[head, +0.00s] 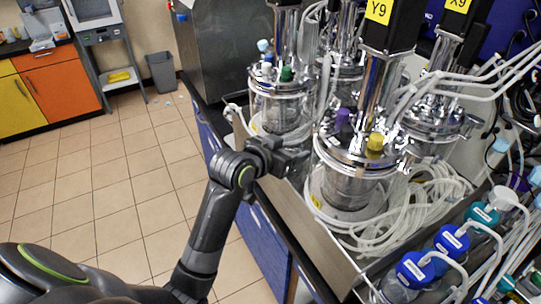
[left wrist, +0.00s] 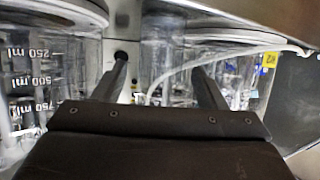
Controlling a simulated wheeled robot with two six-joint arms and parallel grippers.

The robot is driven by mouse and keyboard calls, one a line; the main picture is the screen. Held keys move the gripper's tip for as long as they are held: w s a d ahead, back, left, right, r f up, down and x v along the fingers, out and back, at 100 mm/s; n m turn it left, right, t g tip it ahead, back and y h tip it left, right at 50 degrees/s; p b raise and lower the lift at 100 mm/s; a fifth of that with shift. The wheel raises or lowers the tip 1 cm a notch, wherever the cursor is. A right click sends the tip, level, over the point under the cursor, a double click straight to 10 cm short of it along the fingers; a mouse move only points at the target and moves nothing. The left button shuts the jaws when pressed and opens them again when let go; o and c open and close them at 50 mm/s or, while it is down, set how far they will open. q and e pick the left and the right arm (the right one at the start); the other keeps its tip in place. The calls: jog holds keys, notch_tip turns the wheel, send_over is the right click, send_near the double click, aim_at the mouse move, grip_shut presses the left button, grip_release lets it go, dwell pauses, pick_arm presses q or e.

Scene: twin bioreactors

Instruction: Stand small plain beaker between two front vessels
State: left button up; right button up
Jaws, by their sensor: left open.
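My left gripper (head: 292,158) reaches in from the left to the gap between the two front vessels. One front vessel (head: 280,108) stands beyond it, and the other front vessel (head: 345,188) is to its right. In the left wrist view the gripper (left wrist: 166,88) is open, its two dark fingers apart. Between and beyond the fingertips is a clear, unmarked glass shape (left wrist: 164,48) that looks like the small plain beaker. I cannot tell whether the fingers touch it. A vessel with ml marks (left wrist: 45,60) is on the left there. The beaker cannot be made out in the head view. My right gripper is out of view.
White tubing (head: 430,200) lies coiled around the right front vessel and a hose (left wrist: 225,52) crosses the left wrist view. Blue-capped bottles (head: 415,270) stand at the lower right. The bench's front edge (head: 300,225) runs below my left gripper.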

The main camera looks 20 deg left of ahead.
pick_arm(q)
jog(key=v, duration=0.9)
jog(key=shift+f, duration=0.1)
